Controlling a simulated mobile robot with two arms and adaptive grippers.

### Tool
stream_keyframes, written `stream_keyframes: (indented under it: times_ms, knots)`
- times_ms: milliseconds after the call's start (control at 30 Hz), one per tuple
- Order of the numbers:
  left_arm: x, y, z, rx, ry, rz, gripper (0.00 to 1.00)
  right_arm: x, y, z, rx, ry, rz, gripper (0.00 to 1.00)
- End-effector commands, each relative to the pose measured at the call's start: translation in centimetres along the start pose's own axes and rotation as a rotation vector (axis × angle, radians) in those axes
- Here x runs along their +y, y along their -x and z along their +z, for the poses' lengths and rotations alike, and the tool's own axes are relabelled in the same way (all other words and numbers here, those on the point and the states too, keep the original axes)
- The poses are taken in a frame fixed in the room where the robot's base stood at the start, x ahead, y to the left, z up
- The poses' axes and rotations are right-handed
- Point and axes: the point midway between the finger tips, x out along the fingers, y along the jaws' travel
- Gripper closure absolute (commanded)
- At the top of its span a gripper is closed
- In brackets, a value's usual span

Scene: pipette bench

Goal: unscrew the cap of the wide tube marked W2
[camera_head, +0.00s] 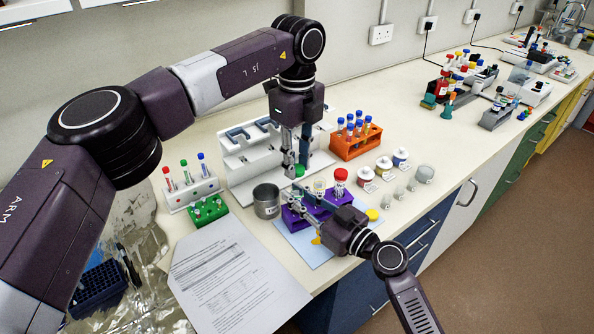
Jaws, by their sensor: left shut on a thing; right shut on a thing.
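A purple rack (313,213) stands on a light blue mat near the front of the bench and holds wide tubes. A red-capped tube (340,182) stands at its right end, beside a pale-topped tube (320,186). My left gripper (296,168) points down and is shut at the green cap (299,171) at the rack's left end. My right gripper (291,199) reaches in from the front right, shut just below that cap, apparently on the green-capped tube. My fingers hide most of this tube. The marking W2 cannot be read.
A steel beaker (267,201) stands close left of the rack. A white pipette stand (245,155) is behind, an orange tube rack (356,141) behind right. Labelled jars (383,165) and small glasses stand to the right. A paper sheet (235,275) lies front left.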

Motion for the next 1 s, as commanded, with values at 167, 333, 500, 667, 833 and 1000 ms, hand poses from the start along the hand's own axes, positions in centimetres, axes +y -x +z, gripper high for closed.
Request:
stream_keyframes:
  times_ms: [167, 333, 500, 667, 833, 1000]
  knots:
    - [0.0, 0.8, 0.0, 0.0, -0.001, 0.001, 1.0, 0.0, 0.0, 0.0, 0.0, 0.0, 0.0, 1.0]
    - [0.0, 0.8, 0.0, 0.0, -0.001, 0.001, 1.0, 0.0, 0.0, 0.0, 0.0, 0.0, 0.0, 0.75]
    - [0.0, 0.7, 0.0, 0.0, -0.001, 0.001, 1.0, 0.0, 0.0, 0.0, 0.0, 0.0, 0.0, 0.61]
    - [0.0, 0.7, 0.0, 0.0, -0.001, 0.001, 1.0, 0.0, 0.0, 0.0, 0.0, 0.0, 0.0, 0.61]
    - [0.0, 0.7, 0.0, 0.0, -0.001, 0.001, 1.0, 0.0, 0.6, 0.1, -0.001, 0.0, 0.001, 0.61]
    - [0.0, 0.7, 0.0, 0.0, -0.001, 0.001, 1.0, 0.0, 3.4, 0.1, -0.003, 0.002, 0.0, 0.61]
